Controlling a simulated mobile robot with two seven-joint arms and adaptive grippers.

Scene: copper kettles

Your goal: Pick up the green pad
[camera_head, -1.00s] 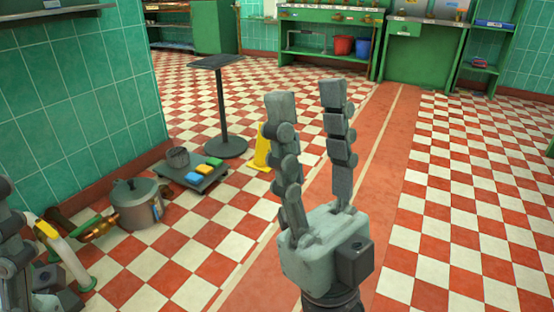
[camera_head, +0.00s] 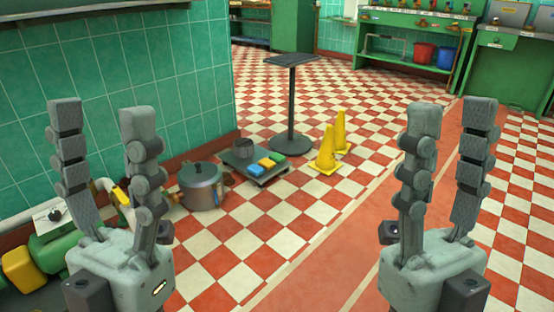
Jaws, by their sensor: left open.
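The green pad (camera_head: 277,157) lies on a low dark platform (camera_head: 240,160) on the floor, in a row beside a yellow pad (camera_head: 266,162) and a blue pad (camera_head: 256,170). My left gripper (camera_head: 100,112) is at the left of the head view, fingers up and apart, open and empty. My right gripper (camera_head: 452,110) is at the right, fingers also apart and empty. Both grippers are well apart from the pads and much nearer the camera.
A small dark pot (camera_head: 245,147) shares the platform. A lidded grey pot (camera_head: 201,187) stands to its left. A pedestal stand (camera_head: 291,100) is behind, and yellow cones (camera_head: 327,150) are to the right. Green machinery (camera_head: 60,250) is at lower left. The checkered floor in front is clear.

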